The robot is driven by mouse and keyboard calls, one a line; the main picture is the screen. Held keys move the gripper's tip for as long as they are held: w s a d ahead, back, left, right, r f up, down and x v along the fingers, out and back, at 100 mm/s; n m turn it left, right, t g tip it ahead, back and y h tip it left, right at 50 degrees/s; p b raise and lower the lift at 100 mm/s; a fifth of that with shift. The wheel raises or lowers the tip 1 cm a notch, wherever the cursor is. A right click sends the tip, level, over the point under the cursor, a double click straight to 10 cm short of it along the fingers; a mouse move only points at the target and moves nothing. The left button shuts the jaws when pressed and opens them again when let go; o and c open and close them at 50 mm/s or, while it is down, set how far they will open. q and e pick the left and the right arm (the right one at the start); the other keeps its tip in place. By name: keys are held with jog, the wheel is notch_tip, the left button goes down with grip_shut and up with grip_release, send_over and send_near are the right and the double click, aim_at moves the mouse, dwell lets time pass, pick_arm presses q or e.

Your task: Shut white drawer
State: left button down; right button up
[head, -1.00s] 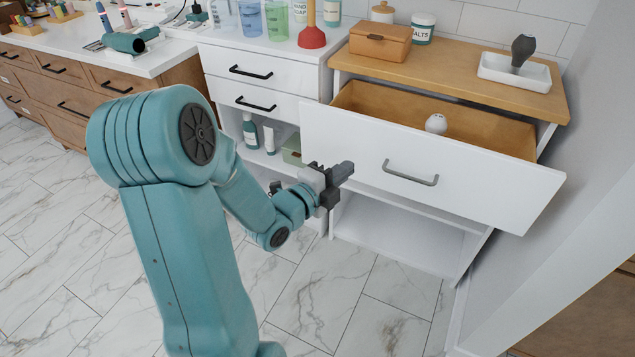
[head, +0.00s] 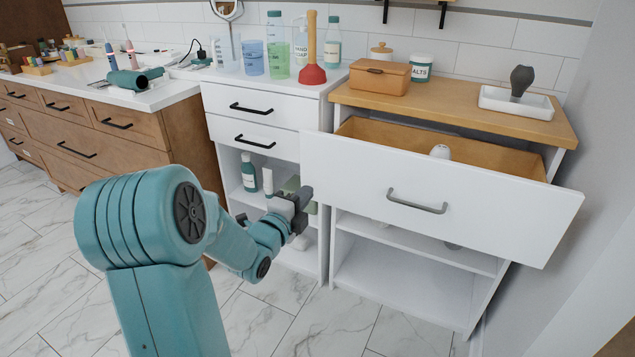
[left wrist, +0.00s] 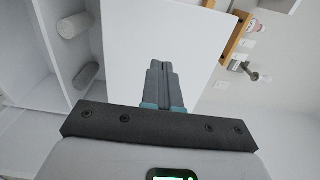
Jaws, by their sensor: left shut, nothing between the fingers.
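The white drawer (head: 440,195) is pulled out of the wood-topped white cabinet at the right in the head view. My left gripper (head: 305,195) is shut and empty, at the lower left edge of the drawer front and left of the handle. In the left wrist view the shut fingers (left wrist: 165,85) point at the white drawer panel (left wrist: 150,35); whether they touch it I cannot tell. My right gripper is not in view.
A wooden top (head: 460,96) carries a brown box (head: 379,77), a jar and a white tray (head: 517,102). A white cabinet (head: 262,107) with bottles and a red plunger (head: 311,74) stands left of it. A grey wall closes the right side. Marble floor (head: 310,325) lies open in front.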

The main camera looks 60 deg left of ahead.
aim_at(323, 175)
pick_arm(q)
jog(key=x, duration=0.6)
jog(key=shift+w+a, duration=0.2)
jog(key=shift+w, duration=0.15)
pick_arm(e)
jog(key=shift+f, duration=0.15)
